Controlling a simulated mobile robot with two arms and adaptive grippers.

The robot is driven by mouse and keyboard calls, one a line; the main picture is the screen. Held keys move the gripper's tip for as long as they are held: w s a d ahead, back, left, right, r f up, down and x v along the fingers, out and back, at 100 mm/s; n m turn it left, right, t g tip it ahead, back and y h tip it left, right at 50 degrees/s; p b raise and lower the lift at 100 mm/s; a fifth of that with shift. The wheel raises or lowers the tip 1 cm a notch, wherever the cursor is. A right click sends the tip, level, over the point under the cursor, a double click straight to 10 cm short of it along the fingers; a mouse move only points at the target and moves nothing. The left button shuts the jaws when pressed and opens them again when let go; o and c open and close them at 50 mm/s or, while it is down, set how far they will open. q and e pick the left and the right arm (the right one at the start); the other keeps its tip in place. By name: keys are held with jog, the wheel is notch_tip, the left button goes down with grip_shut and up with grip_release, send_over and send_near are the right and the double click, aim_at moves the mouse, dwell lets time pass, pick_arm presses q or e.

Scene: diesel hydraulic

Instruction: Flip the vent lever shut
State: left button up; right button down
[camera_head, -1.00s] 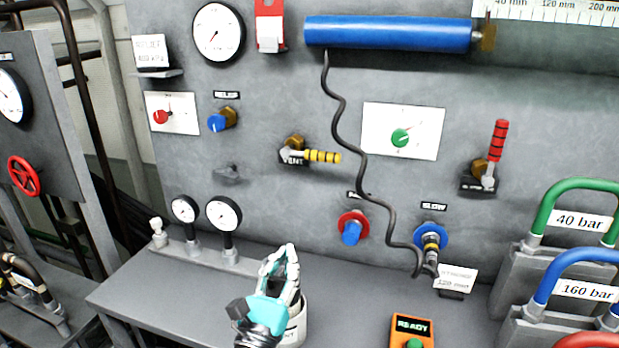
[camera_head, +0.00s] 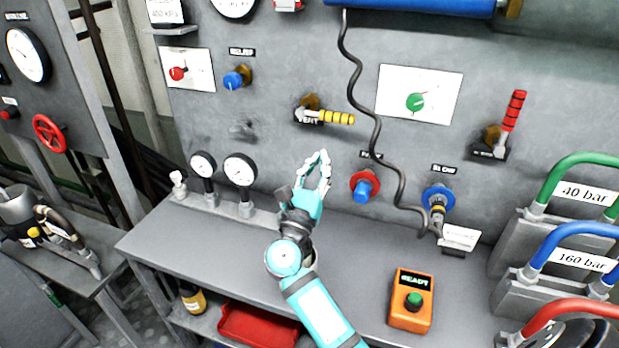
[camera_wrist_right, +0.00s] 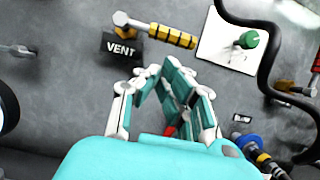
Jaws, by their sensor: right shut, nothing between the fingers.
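The vent lever (camera_head: 336,118) has a yellow handle with black bands and points level to the right from its brass valve on the grey panel. A black VENT label sits under its pivot. In the right wrist view the lever (camera_wrist_right: 168,34) lies above the fingers, tilted slightly down to the right, beside the VENT plate (camera_wrist_right: 121,47). My right gripper (camera_head: 320,158) is shut and empty, below the lever and apart from it. Its fingers (camera_wrist_right: 163,72) also show in the right wrist view. My left gripper is out of view.
A red-banded lever (camera_head: 513,110) stands upright at the right. Blue (camera_head: 440,198) and red-rimmed (camera_head: 365,187) fittings are right of my gripper, with a dark hose hanging near. Small gauges (camera_head: 239,170) stand at left. An orange READY box (camera_head: 411,300) sits on the bench.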

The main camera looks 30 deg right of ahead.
aim_at(326, 113)
jog(key=p+x, duration=0.2)
jog(key=x, duration=0.5)
jog(key=shift+w+d, duration=0.1)
jog(key=shift+w, duration=0.2)
